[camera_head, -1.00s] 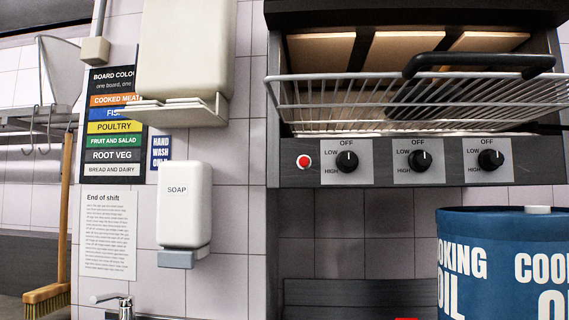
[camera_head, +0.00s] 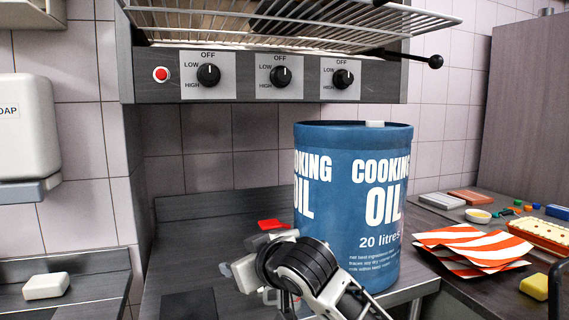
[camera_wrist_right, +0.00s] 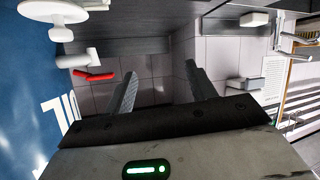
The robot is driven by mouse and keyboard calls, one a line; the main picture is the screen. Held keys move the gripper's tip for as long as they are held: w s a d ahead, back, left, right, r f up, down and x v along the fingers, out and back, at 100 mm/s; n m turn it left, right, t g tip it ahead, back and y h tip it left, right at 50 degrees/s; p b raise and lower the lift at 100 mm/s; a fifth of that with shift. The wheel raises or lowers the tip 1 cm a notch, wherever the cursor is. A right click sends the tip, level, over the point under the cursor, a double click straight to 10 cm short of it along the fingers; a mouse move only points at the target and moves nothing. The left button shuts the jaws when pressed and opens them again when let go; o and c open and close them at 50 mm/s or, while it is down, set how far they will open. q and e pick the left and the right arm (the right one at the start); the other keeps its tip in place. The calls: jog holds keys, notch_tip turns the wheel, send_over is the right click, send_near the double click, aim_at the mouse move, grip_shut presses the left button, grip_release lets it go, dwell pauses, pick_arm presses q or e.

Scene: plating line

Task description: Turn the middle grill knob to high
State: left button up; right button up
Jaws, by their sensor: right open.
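The middle grill knob (camera_head: 280,76) is black and round, on a pale plate in the head view. Its white mark points up to OFF; LOW and HIGH are printed on its left. A left knob (camera_head: 208,75) and a right knob (camera_head: 343,78) flank it, their marks also up. My right arm shows low in the head view, in front of the oil drum and well below the knobs; its fingertips are not clear there. In the right wrist view my right gripper (camera_wrist_right: 160,82) is open with nothing between its fingers. My left gripper is in neither view.
A large blue cooking oil drum (camera_head: 350,225) stands on the counter below the right knob. A wire rack (camera_head: 300,28) with a black-tipped handle (camera_head: 434,62) juts out above the panel. A red button (camera_head: 161,74) is left of the knobs. Striped cloths (camera_head: 472,247) lie at right.

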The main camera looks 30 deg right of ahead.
jog(key=d+r+m+t+h, duration=0.1)
jog(key=d+r, duration=0.1)
jog(key=r, duration=0.6)
jog(key=d+r+m+t+h, duration=0.1)
jog(key=d+r, duration=0.2)
jog(key=r, duration=0.5)
jog(key=m+t+h, duration=0.2)
jog(key=m+h, duration=0.1)
send_near(285, 75)
jog(key=shift+y, duration=0.3)
jog(key=p+x, duration=0.6)
jog(key=x, duration=0.3)
jog(key=shift+s+d, duration=0.1)
jog(key=shift+d, duration=0.05)
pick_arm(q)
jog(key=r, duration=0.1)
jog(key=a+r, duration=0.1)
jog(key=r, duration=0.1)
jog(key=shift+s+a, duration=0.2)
pick_arm(e)
jog(key=shift+w, duration=0.3)
jog(key=c, duration=0.7)
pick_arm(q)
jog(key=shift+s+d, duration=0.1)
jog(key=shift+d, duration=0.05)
pick_arm(e)
jog(key=shift+s, duration=0.15)
jog(key=shift+c, duration=1.4)
